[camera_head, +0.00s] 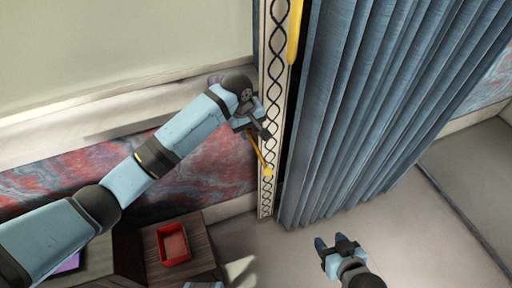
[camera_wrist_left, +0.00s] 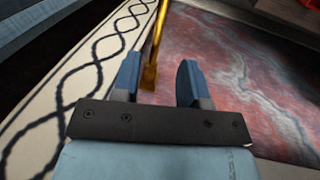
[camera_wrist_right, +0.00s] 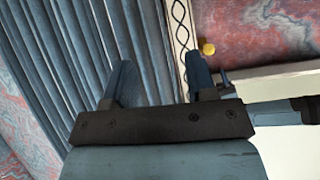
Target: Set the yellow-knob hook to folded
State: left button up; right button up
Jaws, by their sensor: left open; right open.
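The hook is a thin golden rod (camera_head: 257,148) with a yellow knob (camera_head: 268,172) at its lower end, beside the patterned strip at the curtain's left edge. The knob also shows in the right wrist view (camera_wrist_right: 208,48). My left gripper (camera_head: 260,122) is open at the rod's upper part. In the left wrist view the rod (camera_wrist_left: 155,50) runs between the open fingers (camera_wrist_left: 158,75), closer to the left finger; I cannot tell whether they touch. My right gripper (camera_head: 335,243) is open and empty, low and to the right, well apart from the hook.
A blue pleated curtain (camera_head: 350,110) hangs right of the patterned strip (camera_head: 267,200). A yellow strip (camera_head: 294,30) shows at the top. A red tray (camera_head: 173,245) rests on a wooden surface (camera_head: 205,250) at lower left. Open floor (camera_head: 400,215) lies around my right gripper.

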aim_at(256, 149)
pick_arm(q)
jog(key=f, duration=0.3)
jog(key=d+f+b, duration=0.1)
jog(key=f, duration=0.4)
jog(key=shift+w+d+f, duration=0.3)
jog(key=shift+w+f, duration=0.05)
grip_shut()
